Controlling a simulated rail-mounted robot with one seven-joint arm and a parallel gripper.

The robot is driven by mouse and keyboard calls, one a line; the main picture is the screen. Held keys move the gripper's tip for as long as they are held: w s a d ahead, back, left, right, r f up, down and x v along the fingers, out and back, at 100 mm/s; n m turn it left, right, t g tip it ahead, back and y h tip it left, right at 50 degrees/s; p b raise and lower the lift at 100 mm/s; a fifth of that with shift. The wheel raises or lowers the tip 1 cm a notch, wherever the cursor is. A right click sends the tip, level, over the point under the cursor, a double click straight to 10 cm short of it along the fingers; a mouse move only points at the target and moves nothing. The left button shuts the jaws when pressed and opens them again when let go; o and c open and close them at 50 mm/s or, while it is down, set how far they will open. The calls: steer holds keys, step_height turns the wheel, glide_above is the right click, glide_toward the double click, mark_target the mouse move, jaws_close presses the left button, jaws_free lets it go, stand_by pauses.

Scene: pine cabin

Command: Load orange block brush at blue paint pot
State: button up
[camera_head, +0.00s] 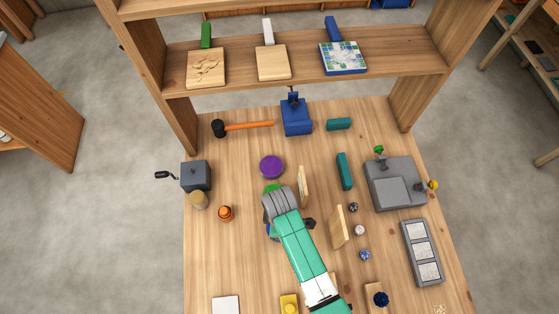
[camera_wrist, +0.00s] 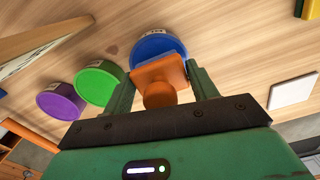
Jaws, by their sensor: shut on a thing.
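My gripper (camera_wrist: 160,70) is shut on the orange block brush (camera_wrist: 158,96), which has a squarish block and a round knob. The brush sits between both fingers in the wrist view. It overlaps the near side of the blue paint pot (camera_wrist: 158,46); I cannot tell whether it touches the paint. The green pot (camera_wrist: 99,84) and purple pot (camera_wrist: 62,101) stand in a row beside the blue one. In the head view my arm hides the brush and nearly all of the blue pot; the purple pot (camera_head: 272,166) shows clearly, the green pot (camera_head: 271,187) only partly.
Upright wooden boards (camera_head: 338,227) stand right of my arm. A small orange-and-dark item (camera_head: 226,213) is to the left. A blue vise (camera_head: 296,116), a hammer (camera_head: 247,126) and a grey block fixture (camera_head: 396,184) lie farther out. A shelf (camera_head: 385,66) spans the back.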

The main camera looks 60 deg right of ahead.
step_height(320, 180, up, 6)
steer(key=p, duration=0.5)
steer(key=shift+f, duration=0.2)
steer(key=shift+w, duration=0.1)
stand_by(0.3)
steer(key=w+a+r+m+p, duration=0.1)
steer(key=w+a+r, duration=0.2)
steer(key=r, duration=0.1)
steer(key=w+a+r+m+p, duration=0.1)
steer(key=w+a+r+p, duration=0.1)
steer(key=w+a+r, duration=0.1)
steer(key=w+a+r+m+p, duration=0.1)
steer(key=w+a+r, duration=0.2)
steer(key=r, duration=0.3)
steer(key=shift+a+r, duration=0.2)
steer(key=shift+a, duration=0.65)
steer(key=w+a+r+m+p, duration=0.1)
steer(key=a+r, duration=0.2)
steer(key=w+a+r+m+p, duration=0.1)
steer(key=a+r, duration=0.2)
steer(key=a, duration=0.1)
steer(key=w+a+r+m+p, duration=0.1)
steer(key=a+r, duration=0.2)
steer(key=r, duration=0.1)
steer(key=shift+a, duration=0.35)
